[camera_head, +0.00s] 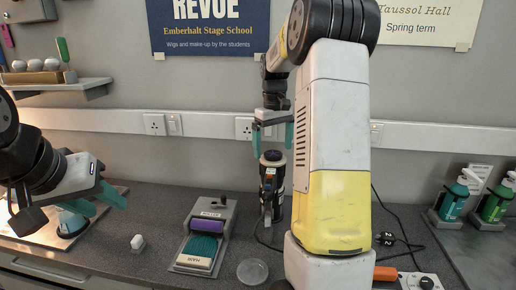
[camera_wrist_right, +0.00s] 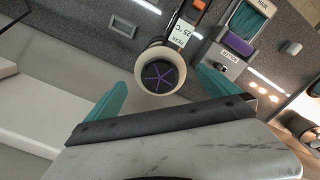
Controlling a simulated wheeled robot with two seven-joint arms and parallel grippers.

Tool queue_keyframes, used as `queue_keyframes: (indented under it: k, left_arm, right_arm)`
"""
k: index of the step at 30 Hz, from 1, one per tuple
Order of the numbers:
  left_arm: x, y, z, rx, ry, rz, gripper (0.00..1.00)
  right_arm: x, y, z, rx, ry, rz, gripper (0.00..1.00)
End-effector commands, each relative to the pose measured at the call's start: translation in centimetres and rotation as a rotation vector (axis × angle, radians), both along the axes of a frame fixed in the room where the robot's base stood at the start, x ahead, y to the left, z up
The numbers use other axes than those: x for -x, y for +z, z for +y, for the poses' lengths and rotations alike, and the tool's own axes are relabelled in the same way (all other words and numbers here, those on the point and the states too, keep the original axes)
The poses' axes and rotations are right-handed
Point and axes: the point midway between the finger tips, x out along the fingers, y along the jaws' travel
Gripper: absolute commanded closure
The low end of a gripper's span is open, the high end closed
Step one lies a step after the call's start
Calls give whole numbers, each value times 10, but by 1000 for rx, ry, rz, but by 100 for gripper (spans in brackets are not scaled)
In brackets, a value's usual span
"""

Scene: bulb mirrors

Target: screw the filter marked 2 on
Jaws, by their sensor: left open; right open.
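A dark upright cylindrical device (camera_head: 271,190) stands on the counter. In the right wrist view its pale round rim (camera_wrist_right: 139,78) surrounds a dark opening with a purple star-like pattern. My right gripper (camera_head: 273,143) is open above it, teal fingers apart on either side of its top, holding nothing. A small black item with white "2" marks (camera_head: 387,239) lies right of my arm by a black cable; I cannot tell if it is the filter. No other piece marked 2 is clear. My left gripper (camera_head: 97,203) is open and empty over the left of the counter.
A grey tray with a purple roller and teal bristles (camera_head: 193,266) lies left of the device. A clear round dish (camera_head: 252,271) is in front. Teal and green pump bottles (camera_head: 455,199) stand far right. A shelf (camera_head: 62,86) is on the left wall. My arm hides some counter.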

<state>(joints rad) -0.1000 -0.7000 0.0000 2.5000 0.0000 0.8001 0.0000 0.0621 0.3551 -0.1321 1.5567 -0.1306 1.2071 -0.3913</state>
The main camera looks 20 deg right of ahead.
Motion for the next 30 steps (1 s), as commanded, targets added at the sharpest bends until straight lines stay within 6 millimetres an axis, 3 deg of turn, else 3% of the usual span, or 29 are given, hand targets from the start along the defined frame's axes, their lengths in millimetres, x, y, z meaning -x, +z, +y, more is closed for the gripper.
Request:
queue_keyframes:
  k: [19,30]
  left_arm:
    - [0,0,0,0,0,0,57]
    - [0,0,0,0,0,0,57]
  right_arm:
    - [-1,46,1,0,0,-2,0]
    - [0,52,1,0,0,-2,0]
